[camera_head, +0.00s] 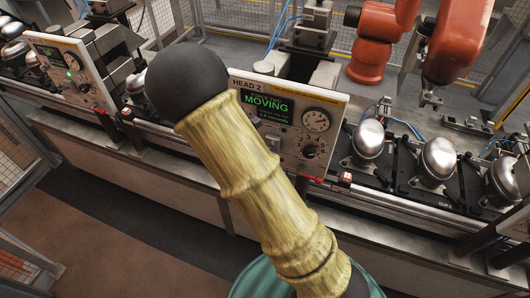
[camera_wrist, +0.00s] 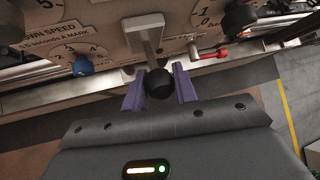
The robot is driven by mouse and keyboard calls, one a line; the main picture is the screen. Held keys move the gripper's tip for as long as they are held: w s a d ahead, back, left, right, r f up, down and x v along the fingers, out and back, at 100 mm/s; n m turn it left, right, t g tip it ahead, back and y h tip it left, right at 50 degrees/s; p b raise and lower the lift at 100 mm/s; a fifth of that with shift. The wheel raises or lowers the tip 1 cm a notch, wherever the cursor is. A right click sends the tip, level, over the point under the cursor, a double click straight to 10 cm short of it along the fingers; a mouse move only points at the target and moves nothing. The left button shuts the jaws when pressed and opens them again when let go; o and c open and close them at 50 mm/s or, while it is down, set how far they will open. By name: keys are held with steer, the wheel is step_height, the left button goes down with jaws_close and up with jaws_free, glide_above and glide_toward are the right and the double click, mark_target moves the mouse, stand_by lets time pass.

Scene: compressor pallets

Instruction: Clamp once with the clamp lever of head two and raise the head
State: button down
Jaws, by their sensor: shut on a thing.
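The head two panel (camera_head: 330,105) stands mid-picture in the head view. Its screen (camera_head: 267,108) reads MOVING in green. In the wrist view the clamp lever (camera_wrist: 149,38) is a grey metal bar coming off the panel face, ending in a black ball knob (camera_wrist: 160,84). My gripper (camera_wrist: 159,76) has its two purple fingers on either side of this knob and is shut on it. In the head view my own arm, with a tan ribbed sleeve and dark rounded end, covers part of the panel, and my gripper is hidden.
A blue knob (camera_wrist: 82,65) and a red-handled part (camera_wrist: 212,54) sit close to the lever. Several silver compressors (camera_head: 437,160) stand on the line at right. A second panel (camera_head: 70,70) is at left. An orange robot arm (camera_head: 372,45) stands behind. The near floor (camera_head: 110,225) is clear.

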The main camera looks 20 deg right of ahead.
steer(key=c, duration=1.1)
jaws_free()
steer(key=shift+w, duration=0.15)
steer(key=shift+s+a, duration=0.1)
steer(key=shift+s, duration=0.1)
steer(key=b+v, duration=0.1)
steer(key=v, duration=1.6)
steer(key=shift+a+r+b, duration=0.1)
steer(key=shift+b, duration=0.25)
